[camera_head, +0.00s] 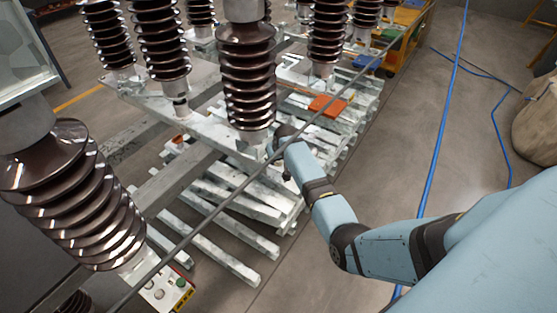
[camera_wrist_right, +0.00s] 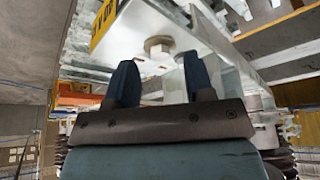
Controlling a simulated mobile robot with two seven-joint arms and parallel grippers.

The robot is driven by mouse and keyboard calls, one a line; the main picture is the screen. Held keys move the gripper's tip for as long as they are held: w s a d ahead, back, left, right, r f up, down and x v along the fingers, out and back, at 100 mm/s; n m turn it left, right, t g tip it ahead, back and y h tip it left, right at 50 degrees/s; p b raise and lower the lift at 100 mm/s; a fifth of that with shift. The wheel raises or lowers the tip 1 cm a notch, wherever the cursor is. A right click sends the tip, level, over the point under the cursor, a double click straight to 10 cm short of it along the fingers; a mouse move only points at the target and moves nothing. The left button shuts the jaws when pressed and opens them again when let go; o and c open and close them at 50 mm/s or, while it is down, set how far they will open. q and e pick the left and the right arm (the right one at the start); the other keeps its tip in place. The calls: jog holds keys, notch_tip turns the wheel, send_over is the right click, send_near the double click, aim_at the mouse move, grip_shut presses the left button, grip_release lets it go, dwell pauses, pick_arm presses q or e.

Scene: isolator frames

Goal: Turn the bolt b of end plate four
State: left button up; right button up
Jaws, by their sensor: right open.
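In the right wrist view a pale hex bolt (camera_wrist_right: 158,46) sits on the underside of a white metal plate (camera_wrist_right: 135,35). I cannot tell from the frames which letter or number it bears. My right gripper (camera_wrist_right: 160,75) is open, its two blue fingers spread apart below the bolt in the picture. The bolt shows in the gap between the fingertips, apart from them. In the head view my right arm reaches to the frame edge below a brown ribbed insulator (camera_head: 247,75); the fingers are hidden there. My left gripper is not in view.
A yellow label (camera_wrist_right: 103,25) is on the plate's side. Several insulators stand on the frame (camera_head: 215,128) in the head view. A long grey bar (camera_head: 215,210) crosses the picture near my arm. White slatted pallets (camera_head: 225,240) lie below. A blue hose (camera_head: 440,125) runs over the floor.

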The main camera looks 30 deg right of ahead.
jog(key=shift+w+f, duration=0.25)
jog(key=shift+f, duration=0.3)
grip_shut()
jog(key=shift+d+n+p, duration=0.1)
jog(key=shift+n+p, duration=0.2)
